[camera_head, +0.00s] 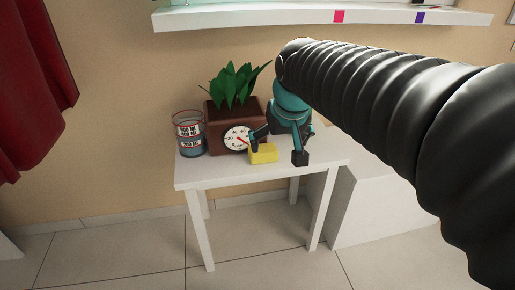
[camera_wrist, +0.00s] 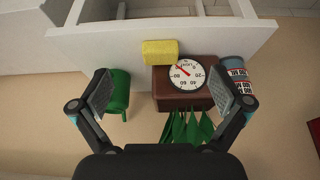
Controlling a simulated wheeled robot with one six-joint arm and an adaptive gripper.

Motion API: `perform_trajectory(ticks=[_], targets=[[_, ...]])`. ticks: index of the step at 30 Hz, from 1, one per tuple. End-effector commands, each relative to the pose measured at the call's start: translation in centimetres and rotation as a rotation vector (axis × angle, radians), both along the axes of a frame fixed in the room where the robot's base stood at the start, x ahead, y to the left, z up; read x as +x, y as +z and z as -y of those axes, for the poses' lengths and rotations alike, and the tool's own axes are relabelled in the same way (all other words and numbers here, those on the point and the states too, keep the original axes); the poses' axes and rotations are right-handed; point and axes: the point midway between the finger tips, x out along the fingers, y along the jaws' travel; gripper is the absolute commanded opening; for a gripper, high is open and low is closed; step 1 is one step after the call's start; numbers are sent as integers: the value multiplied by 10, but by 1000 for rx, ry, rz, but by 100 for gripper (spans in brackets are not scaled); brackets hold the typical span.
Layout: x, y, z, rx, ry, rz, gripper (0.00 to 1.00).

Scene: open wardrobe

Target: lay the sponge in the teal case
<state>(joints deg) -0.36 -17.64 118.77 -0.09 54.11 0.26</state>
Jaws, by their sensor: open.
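The yellow sponge (camera_head: 263,154) lies on the white table, in front of a brown box with a dial. It also shows in the wrist view (camera_wrist: 160,52), above the middle of the gap between my fingers. My gripper (camera_head: 279,146) is open and empty over the table, close to the sponge, with its fingers spread wide. In the wrist view my gripper (camera_wrist: 161,90) has one finger at each side, with nothing between the pads. I cannot make out a teal case in either view; my arm hides part of the right side.
The white table (camera_head: 215,177) also holds the brown planter box (camera_head: 222,137) with green leaves, a clear measuring cup (camera_head: 189,135) at the left and a green container (camera_wrist: 118,95). A wall shelf (camera_head: 250,18) is above. A white block (camera_head: 370,205) stands at right.

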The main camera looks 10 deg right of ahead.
Motion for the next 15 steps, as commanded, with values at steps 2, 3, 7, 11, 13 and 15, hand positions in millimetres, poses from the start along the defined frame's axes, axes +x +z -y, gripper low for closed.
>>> perform_trajectory(ticks=[2, 3, 7, 11, 13, 15], targets=[[32, -4, 0, 0, 0, -15, 100], [46, -4, -1, 0, 0, -20, 100], [83, -8, -1, -1, -1, -31, 100], [105, -11, -1, 0, -2, -37, 100], [111, -13, -1, 0, -2, -39, 100], [115, -17, -1, 0, -2, -40, 100]])
